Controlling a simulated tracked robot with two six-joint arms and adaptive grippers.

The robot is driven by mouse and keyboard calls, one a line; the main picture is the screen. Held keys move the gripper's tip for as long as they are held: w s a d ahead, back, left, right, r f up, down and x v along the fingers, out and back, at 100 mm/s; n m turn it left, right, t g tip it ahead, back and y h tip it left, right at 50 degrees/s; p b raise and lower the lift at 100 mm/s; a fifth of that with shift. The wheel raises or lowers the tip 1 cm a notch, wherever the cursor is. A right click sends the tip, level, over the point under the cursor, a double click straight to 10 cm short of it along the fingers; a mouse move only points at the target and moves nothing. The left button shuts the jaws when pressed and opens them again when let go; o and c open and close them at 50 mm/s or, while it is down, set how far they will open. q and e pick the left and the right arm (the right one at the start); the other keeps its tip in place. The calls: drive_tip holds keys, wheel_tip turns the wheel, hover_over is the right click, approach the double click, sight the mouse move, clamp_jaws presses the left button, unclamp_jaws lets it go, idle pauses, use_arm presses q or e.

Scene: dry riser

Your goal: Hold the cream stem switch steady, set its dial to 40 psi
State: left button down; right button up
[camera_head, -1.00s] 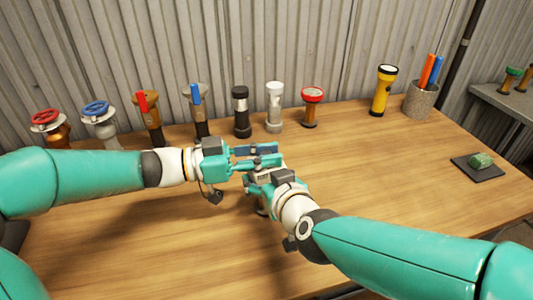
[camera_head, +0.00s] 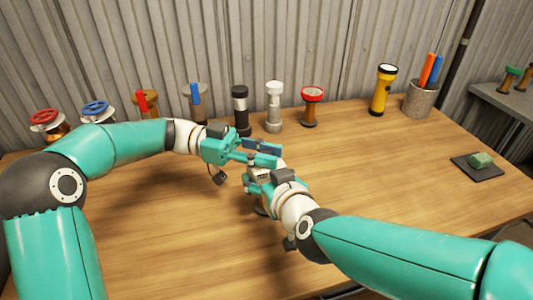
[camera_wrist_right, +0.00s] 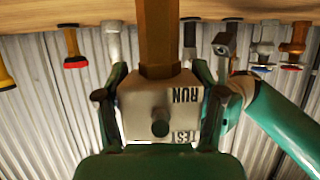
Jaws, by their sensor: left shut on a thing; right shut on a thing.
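The cream stem switch (camera_head: 264,172) is held above the front middle of the table, mostly hidden by my grippers in the head view. In the right wrist view its cream body (camera_wrist_right: 150,100) shows "RUN" and "TEST" lettering, a dark round knob and a brass stem. My right gripper (camera_wrist_right: 160,108) is shut on the body, one finger on each side. My left gripper (camera_head: 266,153) is shut at the switch's far side in the head view, its fingers just above the right gripper. The dial and its reading are hidden.
Along the back of the wooden table (camera_head: 380,200) stand a red-wheel valve (camera_head: 46,120), a blue-wheel valve (camera_head: 96,110), several other fittings and a yellow torch (camera_head: 382,90). A cup (camera_head: 418,100) holds pens. A dark pad (camera_head: 478,170) lies at right. The right middle is clear.

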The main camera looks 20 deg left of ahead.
use_arm(q)
drive_tip(key=shift+m+g+y, duration=0.3)
drive_tip(key=shift+m+g, duration=1.4)
drive_tip(key=shift+g, duration=1.1)
drive_tip(key=c, duration=1)
unclamp_jaws()
drive_tip(key=shift+o, duration=0.2)
wheel_tip(320, 180, up, 10)
